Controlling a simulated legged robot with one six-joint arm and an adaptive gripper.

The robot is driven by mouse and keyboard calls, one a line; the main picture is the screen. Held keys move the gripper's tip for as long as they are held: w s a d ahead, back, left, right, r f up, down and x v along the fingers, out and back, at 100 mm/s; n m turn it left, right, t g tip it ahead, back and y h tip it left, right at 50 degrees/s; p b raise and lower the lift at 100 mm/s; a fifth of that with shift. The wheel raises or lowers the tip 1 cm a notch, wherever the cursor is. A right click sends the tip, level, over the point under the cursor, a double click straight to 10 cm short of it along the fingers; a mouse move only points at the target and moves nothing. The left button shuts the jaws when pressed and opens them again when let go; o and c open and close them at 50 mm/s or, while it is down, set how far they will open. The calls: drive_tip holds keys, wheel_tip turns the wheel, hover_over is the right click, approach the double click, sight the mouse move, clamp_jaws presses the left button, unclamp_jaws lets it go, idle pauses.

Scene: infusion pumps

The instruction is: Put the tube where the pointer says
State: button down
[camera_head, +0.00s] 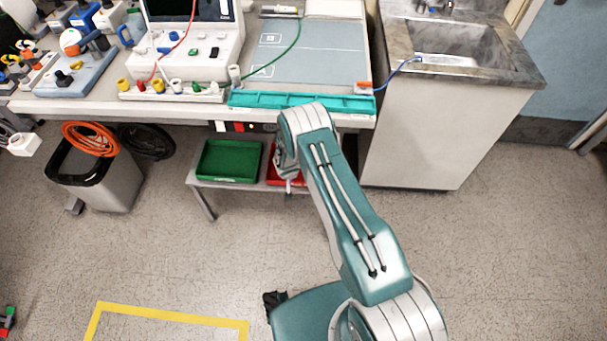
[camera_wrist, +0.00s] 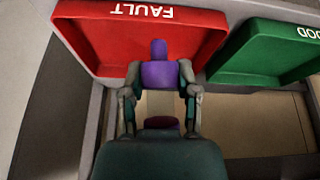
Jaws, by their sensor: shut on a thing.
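In the wrist view my gripper (camera_wrist: 159,80) is shut on a purple tube-like piece (camera_wrist: 160,72) with a narrower rounded end. The piece overlaps the near edge of the red FAULT tray (camera_wrist: 110,40) in the picture; I cannot tell whether it touches it. The green tray (camera_wrist: 265,50), its label partly cut off to "OOD", is to the right. In the head view both trays are on the shelf under the bench: green (camera_head: 229,162), red (camera_head: 274,177) partly behind my arm. My gripper (camera_head: 290,186) is mostly hidden there. I cannot make out a pointer for certain.
The bench (camera_head: 60,106) carries a pump with a screen (camera_head: 195,45), red, green and blue lines, a grey marked mat (camera_head: 310,50) and a teal rail (camera_head: 300,101). A sink cabinet (camera_head: 420,130) stands right of the shelf, a bin (camera_head: 112,187) left. The floor in front is mostly clear.

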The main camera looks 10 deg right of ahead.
drive_tip(key=w+d+f, duration=0.1)
drive_tip(key=d+f, duration=0.1)
drive_tip(key=w+d+f, duration=0.4)
drive_tip(key=d+f, duration=0.1)
drive_tip(key=shift+w+d+f, duration=0.1)
drive_tip(key=shift+d+f, duration=0.05)
drive_tip(key=shift+f, duration=1.7)
drive_tip(key=shift+f, duration=0.15)
drive_tip(key=shift+c, duration=1.8)
unclamp_jaws()
